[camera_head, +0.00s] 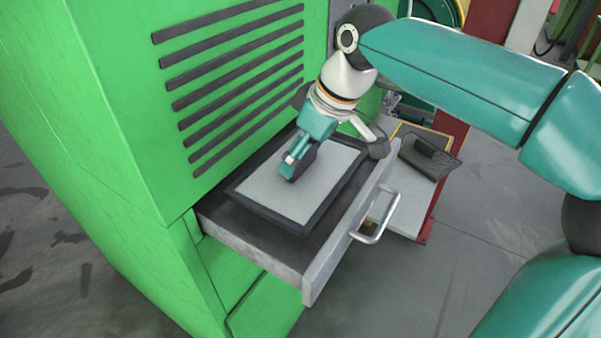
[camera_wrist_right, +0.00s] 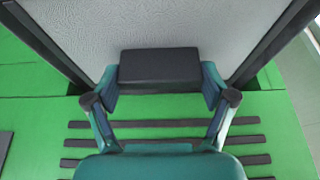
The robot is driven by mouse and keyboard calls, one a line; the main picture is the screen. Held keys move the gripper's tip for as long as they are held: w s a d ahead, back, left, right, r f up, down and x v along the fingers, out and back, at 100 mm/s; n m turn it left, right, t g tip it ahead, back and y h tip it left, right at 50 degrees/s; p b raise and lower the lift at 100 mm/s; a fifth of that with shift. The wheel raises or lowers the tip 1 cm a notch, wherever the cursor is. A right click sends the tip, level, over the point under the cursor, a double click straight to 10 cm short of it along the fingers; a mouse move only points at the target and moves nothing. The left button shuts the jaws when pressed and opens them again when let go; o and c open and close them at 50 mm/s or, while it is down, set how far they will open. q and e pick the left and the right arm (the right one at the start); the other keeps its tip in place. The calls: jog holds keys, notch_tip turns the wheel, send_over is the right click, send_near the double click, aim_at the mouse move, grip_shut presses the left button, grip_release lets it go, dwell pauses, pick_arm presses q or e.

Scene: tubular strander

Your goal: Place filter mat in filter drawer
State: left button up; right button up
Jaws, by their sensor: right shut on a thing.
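The filter mat (camera_head: 288,190) is a pale grey panel in a dark frame. In the head view it lies over the open filter drawer (camera_head: 325,265), within the drawer's outline as seen. I cannot tell whether it rests on the drawer's floor or hangs slightly above it. My right gripper (camera_head: 298,163) points down onto the middle of the mat. In the right wrist view my right gripper (camera_wrist_right: 160,85) is shut on a dark block (camera_wrist_right: 160,66) at the mat (camera_wrist_right: 90,30). My left gripper is not in view.
The green machine housing (camera_head: 130,100) with dark vent slots rises directly behind the drawer. The drawer's metal handle (camera_head: 378,218) sticks out in front. A dark panel with a grip (camera_head: 428,157) lies on a stand (camera_head: 408,200) to the right. Grey floor is clear in front.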

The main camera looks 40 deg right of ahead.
aim_at(306, 165)
notch_tip(306, 165, down, 4)
jog(key=shift+w+f, duration=0.15)
jog(key=shift+f, duration=0.15)
jog(key=shift+f, duration=0.1)
jog(key=o, duration=1.1)
jog(key=shift+c, duration=0.2)
jog(key=p+v, duration=0.1)
jog(key=v, duration=1.1)
jog(key=shift+a, duration=0.15)
